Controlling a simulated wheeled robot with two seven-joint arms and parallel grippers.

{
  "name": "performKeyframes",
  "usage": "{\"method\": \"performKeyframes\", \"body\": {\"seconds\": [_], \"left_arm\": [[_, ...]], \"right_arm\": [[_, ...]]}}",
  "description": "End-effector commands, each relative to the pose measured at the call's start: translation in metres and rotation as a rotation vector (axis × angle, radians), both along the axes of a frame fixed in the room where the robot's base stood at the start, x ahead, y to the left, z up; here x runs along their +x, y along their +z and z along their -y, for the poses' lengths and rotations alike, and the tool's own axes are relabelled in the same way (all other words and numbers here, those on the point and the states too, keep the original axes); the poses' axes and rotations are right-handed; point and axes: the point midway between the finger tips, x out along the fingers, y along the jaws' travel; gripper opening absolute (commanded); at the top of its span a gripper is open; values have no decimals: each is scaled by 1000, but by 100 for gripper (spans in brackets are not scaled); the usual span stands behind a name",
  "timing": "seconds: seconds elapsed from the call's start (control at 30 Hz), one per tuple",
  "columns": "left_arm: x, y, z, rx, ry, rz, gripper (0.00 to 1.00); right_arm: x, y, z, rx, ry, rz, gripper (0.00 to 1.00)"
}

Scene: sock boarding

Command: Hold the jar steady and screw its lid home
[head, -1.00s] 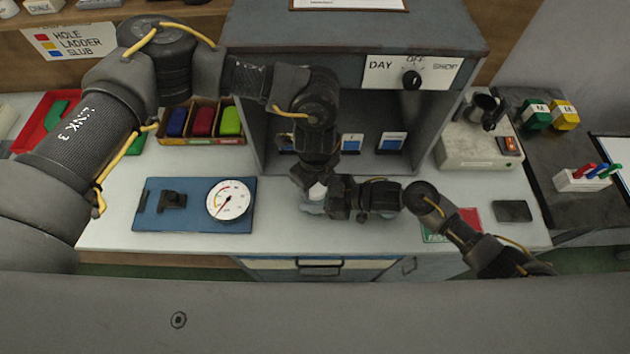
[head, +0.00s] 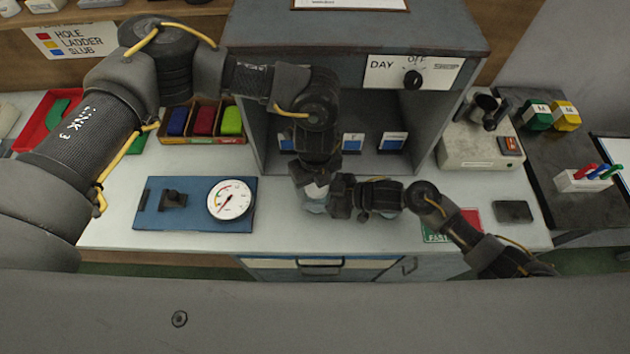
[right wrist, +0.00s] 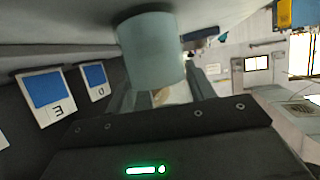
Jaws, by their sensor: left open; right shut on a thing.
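The pale blue jar (head: 314,208) stands on the white bench in front of the grey cabinet, mostly hidden by my grippers in the head view. In the right wrist view its smooth pale body (right wrist: 150,50) shows large between the fingers. My right gripper (head: 334,199) comes from the right and is shut on the jar. A whitish piece, seemingly the lid (head: 316,190), shows at the jar's top. My left gripper (head: 305,176) points down from above, close over the lid, and is open. Whether its fingers touch the lid, and how the lid is seated, cannot be told.
A blue board with a round gauge (head: 229,199) lies to the left. Sock-colour boxes (head: 203,121) stand behind it. The cabinet (head: 262,140) rises close behind the jar. A red and green card (head: 436,236) and a dark pad (head: 513,211) lie to the right.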

Motion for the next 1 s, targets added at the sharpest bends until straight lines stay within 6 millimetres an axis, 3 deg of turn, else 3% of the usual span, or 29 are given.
{"method": "performKeyframes", "body": {"seconds": [0.27,0.63,0.9,1.0], "left_arm": [[1,3,4,-11,1,4,72],[1,42,4,-11,-1,4,72],[0,46,2,-6,0,2,72],[0,46,2,-5,0,2,84]], "right_arm": [[-5,0,-5,5,13,-2,0],[-4,0,-3,3,10,-2,0],[-3,0,-2,1,7,-1,0],[-2,0,-2,1,6,-1,0]]}}
